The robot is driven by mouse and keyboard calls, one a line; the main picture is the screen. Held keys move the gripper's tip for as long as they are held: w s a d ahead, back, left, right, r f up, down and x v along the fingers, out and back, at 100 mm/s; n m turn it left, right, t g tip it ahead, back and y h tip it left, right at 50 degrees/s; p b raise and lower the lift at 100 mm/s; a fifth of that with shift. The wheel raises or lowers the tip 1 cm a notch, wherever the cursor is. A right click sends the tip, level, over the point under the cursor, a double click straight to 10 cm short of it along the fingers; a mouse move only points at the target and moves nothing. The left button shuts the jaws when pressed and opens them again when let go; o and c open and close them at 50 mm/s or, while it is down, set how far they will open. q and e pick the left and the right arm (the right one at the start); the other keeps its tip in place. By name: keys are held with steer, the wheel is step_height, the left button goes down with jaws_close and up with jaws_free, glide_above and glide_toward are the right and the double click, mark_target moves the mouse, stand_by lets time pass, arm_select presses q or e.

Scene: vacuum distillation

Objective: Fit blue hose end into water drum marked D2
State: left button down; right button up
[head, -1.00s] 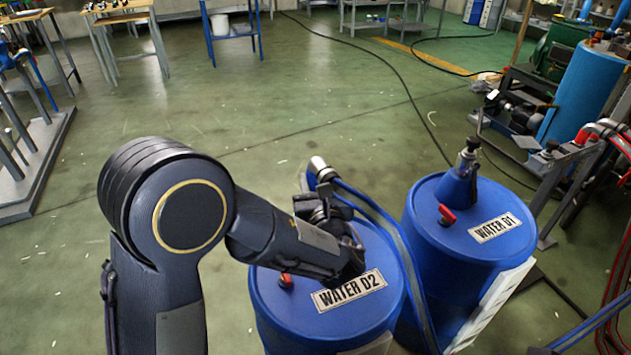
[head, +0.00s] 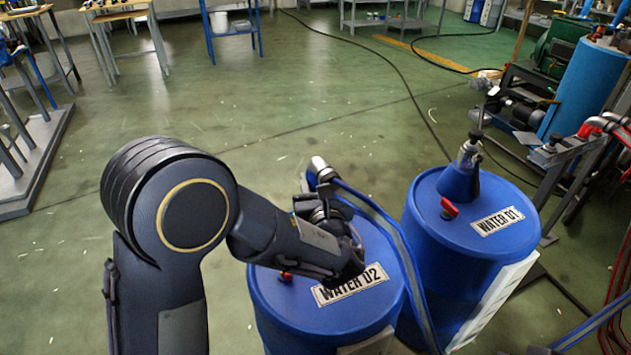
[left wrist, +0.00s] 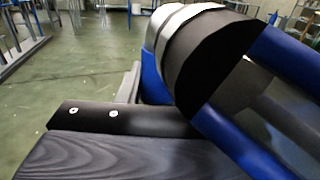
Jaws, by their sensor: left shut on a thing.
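My left gripper (head: 324,190) is shut on the blue hose (head: 368,210) near its end. The hose end (head: 319,166) is a silver metal fitting; it points up and left in the head view, at the far rim of the blue drum marked WATER D2 (head: 330,310). In the left wrist view the silver fitting (left wrist: 163,30) and its black collar are close, with the blue hose (left wrist: 240,150) running right. My forearm and gripper hide part of the D2 lid; I cannot see its opening or whether the fitting touches the drum. My right gripper is out of view.
The blue drum marked WATER D1 (head: 462,250) stands right beside D2, with a metal fitting (head: 469,152) on its lid. A red cap (head: 286,276) sits on D2. The hose runs down between the drums. Machinery stands at right.

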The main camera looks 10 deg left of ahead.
arm_select(q)
steer(key=shift+f+b, duration=0.55)
steer(key=shift+f, duration=0.1)
steer(key=c, duration=0.9)
jaws_free()
steer(key=p+v, duration=0.1)
steer(key=v, duration=0.6)
steer(key=shift+s+d, duration=0.15)
steer(key=shift+s, duration=0.25)
